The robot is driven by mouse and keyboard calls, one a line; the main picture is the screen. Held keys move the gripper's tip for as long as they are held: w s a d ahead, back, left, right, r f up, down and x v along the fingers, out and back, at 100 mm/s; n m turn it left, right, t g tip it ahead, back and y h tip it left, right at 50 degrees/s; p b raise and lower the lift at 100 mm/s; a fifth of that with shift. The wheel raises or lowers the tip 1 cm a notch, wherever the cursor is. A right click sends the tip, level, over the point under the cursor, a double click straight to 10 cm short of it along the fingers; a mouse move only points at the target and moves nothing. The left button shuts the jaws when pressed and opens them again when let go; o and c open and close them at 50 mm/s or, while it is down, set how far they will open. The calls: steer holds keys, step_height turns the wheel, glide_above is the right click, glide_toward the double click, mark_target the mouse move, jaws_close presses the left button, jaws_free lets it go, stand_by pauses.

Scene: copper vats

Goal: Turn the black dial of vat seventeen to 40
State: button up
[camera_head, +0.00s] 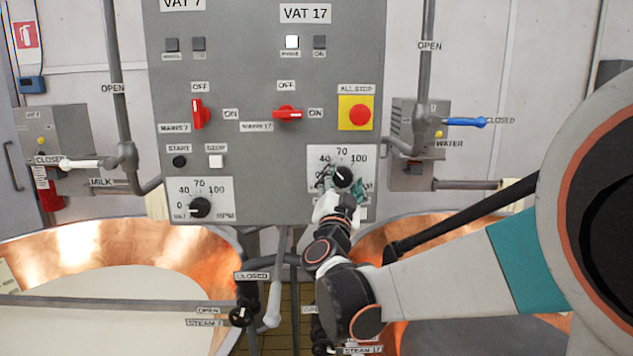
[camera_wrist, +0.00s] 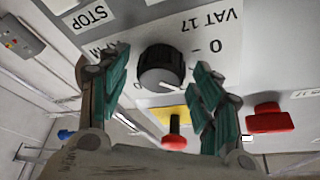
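The black dial of vat seventeen (camera_head: 344,175) sits on a white scale plate on the grey control panel (camera_head: 262,75). The scale shows 40, 70 and 100 above it. My gripper (camera_head: 342,187) is at the dial from below and hides the lower part of the plate. In the wrist view the dial (camera_wrist: 161,69) stands between the teal fingers of my gripper (camera_wrist: 160,80). The fingers are open, with a gap on each side of it. The dial's white line runs toward the lower right there; the exact reading is unclear.
The vat 7 dial (camera_head: 200,207) is at the panel's lower left. Above the vat 17 dial is the red all-stop button (camera_head: 361,114), with the red mains 17 switch (camera_head: 288,113) left of it. A blue-handled water valve (camera_head: 467,121) is at the right. Copper vats (camera_head: 130,240) stand below.

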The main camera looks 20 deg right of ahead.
steer(key=v, duration=1.2)
steer(key=shift+s, duration=0.1)
steer(key=a+r+n+t+y, duration=0.1)
steer(key=a+n+t+y, duration=0.1)
steer(key=a+n+y, duration=0.55)
steer(key=s+a+f+n+g+y, duration=0.4)
steer(key=f+n+y, duration=0.1)
steer(key=f+y, duration=0.1)
steer(key=s+d+f+g+h, duration=0.1)
steer(key=s+d+f+g, duration=0.2)
steer(key=s+f+g, duration=0.35)
steer(key=s+d+f+g+h, duration=0.2)
steer(key=s+f+g, duration=0.1)
steer(key=s+f, duration=0.55)
step_height(320, 180, down, 6)
steer(key=s+b, duration=0.1)
steer(key=b, duration=0.6)
steer(key=shift+s+n+y, duration=0.35)
steer(key=shift+n, duration=0.1)
